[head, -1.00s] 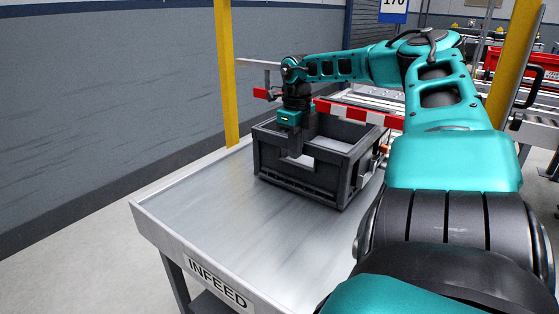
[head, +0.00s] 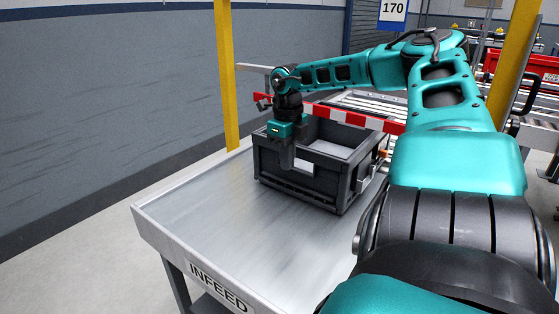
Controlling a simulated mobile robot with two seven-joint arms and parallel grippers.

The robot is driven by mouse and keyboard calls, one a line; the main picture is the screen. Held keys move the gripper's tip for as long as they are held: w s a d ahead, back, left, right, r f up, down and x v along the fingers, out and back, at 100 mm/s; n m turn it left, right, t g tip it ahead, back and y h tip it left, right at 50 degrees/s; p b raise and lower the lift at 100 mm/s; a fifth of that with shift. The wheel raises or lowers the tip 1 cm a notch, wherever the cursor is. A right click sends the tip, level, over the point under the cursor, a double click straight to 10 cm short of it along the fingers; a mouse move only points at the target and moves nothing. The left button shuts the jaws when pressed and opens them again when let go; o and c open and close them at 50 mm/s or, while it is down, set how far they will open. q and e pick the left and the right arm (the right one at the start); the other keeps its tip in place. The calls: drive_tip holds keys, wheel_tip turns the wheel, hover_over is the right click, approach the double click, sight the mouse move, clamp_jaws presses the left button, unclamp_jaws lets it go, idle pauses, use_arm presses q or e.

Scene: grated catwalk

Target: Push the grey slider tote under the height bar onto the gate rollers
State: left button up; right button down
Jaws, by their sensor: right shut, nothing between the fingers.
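The grey slider tote (head: 318,190) stands upright on the metal infeed table (head: 215,215), in front of the height bar. The red-and-white striped height bar (head: 352,117) crosses behind and above it, between two yellow posts. My right gripper (head: 287,165) points down at the tote's near left wall and is shut with nothing in it. Whether its fingers touch the wall I cannot tell. The gate rollers (head: 385,103) lie beyond the bar, partly hidden by my right arm. My left gripper is out of view.
The left yellow post (head: 227,75) and right yellow post (head: 513,60) stand at the sides of the table. A red crate (head: 540,65) sits at the back right. The table's near left part is bare.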

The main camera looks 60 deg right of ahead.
use_arm(q)
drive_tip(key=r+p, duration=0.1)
drive_tip(key=p, duration=0.1)
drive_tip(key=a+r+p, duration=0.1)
drive_tip(key=p, duration=0.1)
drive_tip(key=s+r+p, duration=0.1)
drive_tip(key=p, duration=0.1)
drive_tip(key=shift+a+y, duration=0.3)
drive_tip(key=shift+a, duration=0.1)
use_arm(e)
wheel_tip(320, 180, up, 8)
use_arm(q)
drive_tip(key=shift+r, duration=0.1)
